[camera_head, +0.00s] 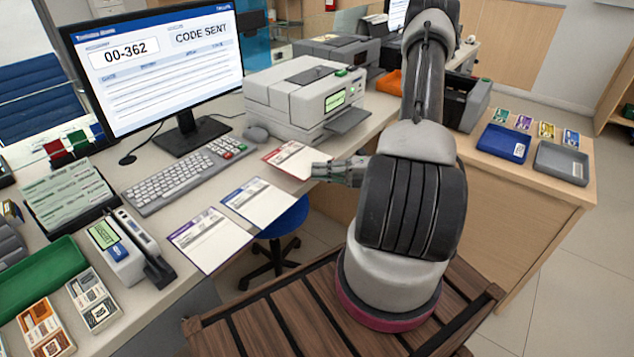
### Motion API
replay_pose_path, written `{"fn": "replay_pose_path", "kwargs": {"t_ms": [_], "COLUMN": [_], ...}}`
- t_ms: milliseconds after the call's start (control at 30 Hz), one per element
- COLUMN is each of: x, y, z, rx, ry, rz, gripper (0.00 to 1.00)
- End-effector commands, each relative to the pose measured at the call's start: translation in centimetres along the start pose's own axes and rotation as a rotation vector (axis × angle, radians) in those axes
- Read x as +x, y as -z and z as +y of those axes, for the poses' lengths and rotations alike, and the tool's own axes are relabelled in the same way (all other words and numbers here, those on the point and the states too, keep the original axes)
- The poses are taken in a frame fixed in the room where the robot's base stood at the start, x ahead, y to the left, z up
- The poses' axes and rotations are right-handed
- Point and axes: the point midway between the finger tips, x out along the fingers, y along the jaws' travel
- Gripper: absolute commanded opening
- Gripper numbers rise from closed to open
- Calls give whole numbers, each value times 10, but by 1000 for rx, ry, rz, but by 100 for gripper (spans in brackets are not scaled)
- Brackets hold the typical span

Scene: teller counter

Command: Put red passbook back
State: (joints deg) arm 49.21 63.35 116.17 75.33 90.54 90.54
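The red passbook (291,158), an open white booklet with a red band, lies at the counter's front edge before the passbook printer (305,97). My gripper (325,170) is at the passbook's right edge, its fingertips overlapping that edge in the picture. The view is too small to tell whether the fingers are closed on the paper or only beside it. A blue-banded passbook (259,203) and a purple-banded passbook (210,239) lie nearer along the same edge.
A monitor (158,62) reading "00-362" and "CODE SENT", a keyboard (184,175) and a mouse (256,133) stand behind the passbooks. A small device (118,250) and green tray (40,279) are at left. Blue tray (503,143) and grey tray (561,163) lie on the right counter.

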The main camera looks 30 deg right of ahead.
Motion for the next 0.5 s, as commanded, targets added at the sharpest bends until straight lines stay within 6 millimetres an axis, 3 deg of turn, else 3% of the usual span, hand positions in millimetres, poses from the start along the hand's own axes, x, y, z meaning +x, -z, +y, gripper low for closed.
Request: {"fn": "replay_pose_path", "kwargs": {"t_ms": [300,500], "x": [-1,-1], "y": [0,0], "z": [-43,-46], "rx": [0,-2], "ry": [1,1], "rz": [0,0], "gripper": [0,0]}}
